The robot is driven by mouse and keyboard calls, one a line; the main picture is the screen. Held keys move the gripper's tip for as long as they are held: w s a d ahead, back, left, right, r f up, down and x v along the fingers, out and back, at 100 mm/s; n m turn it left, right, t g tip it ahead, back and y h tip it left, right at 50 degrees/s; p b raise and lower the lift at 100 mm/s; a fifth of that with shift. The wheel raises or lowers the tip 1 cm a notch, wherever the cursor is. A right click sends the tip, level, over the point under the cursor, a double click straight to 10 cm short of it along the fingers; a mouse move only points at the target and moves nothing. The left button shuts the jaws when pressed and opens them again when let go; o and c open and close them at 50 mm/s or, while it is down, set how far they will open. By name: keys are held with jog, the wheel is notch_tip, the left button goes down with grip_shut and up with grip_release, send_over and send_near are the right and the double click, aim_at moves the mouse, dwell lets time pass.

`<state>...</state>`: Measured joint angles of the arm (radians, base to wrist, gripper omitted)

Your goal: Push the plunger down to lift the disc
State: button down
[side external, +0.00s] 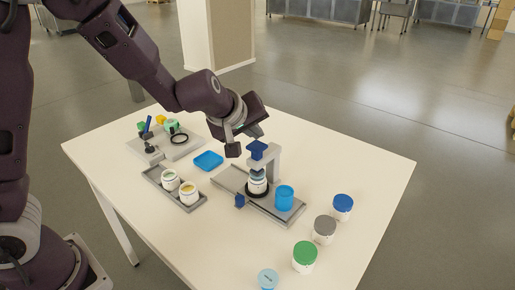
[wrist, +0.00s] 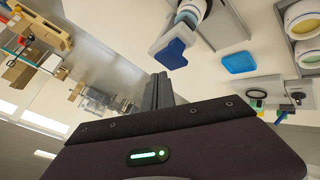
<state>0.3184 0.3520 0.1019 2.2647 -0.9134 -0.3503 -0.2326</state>
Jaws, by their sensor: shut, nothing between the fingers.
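The blue plunger (side external: 258,149) tops a grey press stand (side external: 275,165). In the wrist view the blue plunger (wrist: 172,53) is just beyond my fingertips. A white jar (side external: 257,187) stands upright under the plunger, in a black ring on the grey base. I cannot make out a separate disc. My gripper (side external: 260,133) is shut and empty, a little above the plunger. Its closed fingers also show in the wrist view (wrist: 159,78). I cannot tell whether the fingertips touch the plunger.
A blue cup (side external: 284,197) stands on the press base's right end. Two open jars sit in a grey tray (side external: 188,206). A blue square dish (side external: 208,160) lies behind. Lidded jars, including a green-lidded one (side external: 304,256), line the front right. The table's right back area is clear.

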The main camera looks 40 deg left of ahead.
notch_tip(320, 180, up, 6)
dwell(0.5)
jog(key=s+d+r+m+h, duration=0.3)
jog(key=s+r+m, duration=0.15)
jog(key=s, duration=0.25)
jog(key=s+d+r+m+h, duration=0.3)
jog(key=s+r, duration=0.2)
jog(key=s, duration=0.2)
jog(key=s+a+f+m+g+y, duration=0.1)
jog(key=s+a+f, duration=0.3)
jog(key=s, duration=0.5)
jog(key=s+a+f+m+g+y, duration=0.2)
jog(key=s+a+f+m+y, duration=0.1)
jog(key=s, duration=0.6)
jog(key=shift+s+a+f, duration=0.2)
jog(key=shift+a+f, duration=0.25)
jog(key=shift+a, duration=0.15)
